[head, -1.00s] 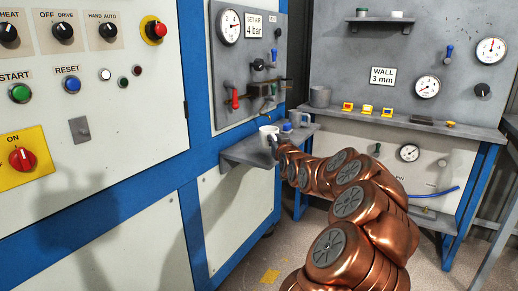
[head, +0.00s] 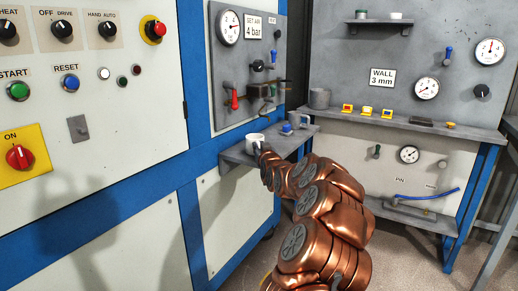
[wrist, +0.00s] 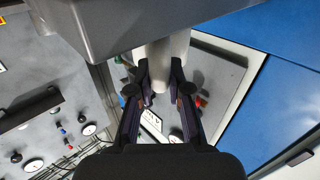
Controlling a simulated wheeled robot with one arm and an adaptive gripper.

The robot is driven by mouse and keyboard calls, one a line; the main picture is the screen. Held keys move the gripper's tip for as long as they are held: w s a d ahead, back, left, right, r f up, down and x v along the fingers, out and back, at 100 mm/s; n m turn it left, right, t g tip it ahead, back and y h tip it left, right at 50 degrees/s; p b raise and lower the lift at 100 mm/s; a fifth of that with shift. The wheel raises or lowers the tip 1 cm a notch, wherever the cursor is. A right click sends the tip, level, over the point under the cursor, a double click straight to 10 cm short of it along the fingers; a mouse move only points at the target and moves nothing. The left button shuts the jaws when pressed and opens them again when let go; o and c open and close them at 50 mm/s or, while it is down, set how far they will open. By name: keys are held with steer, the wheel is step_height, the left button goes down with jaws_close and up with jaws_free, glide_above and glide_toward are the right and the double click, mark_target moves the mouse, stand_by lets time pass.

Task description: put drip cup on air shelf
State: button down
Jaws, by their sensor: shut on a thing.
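The drip cup looks like a small white mug (head: 254,140) at the left part of the grey air shelf (head: 238,156), below the 4 bar panel. My gripper (head: 262,152) meets the cup from the front right, its fingers mostly hidden by my copper arm. In the wrist view my gripper (wrist: 160,88) has its two dark fingers closed around a pale cup part (wrist: 160,72). The grey shelf (wrist: 105,25) fills the top of that view. I cannot tell whether the cup's base touches the shelf or is slightly above it.
A grey mug (head: 300,120) and a small blue item (head: 287,128) stand at the shelf's right end. Valves with a red handle (head: 233,98) are above it.

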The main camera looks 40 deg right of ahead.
steer(key=shift+f, duration=0.1)
steer(key=c, duration=1.1)
jaws_free()
steer(key=shift+r, duration=0.25)
steer(key=v, duration=1.2)
steer(key=shift+p, duration=0.3)
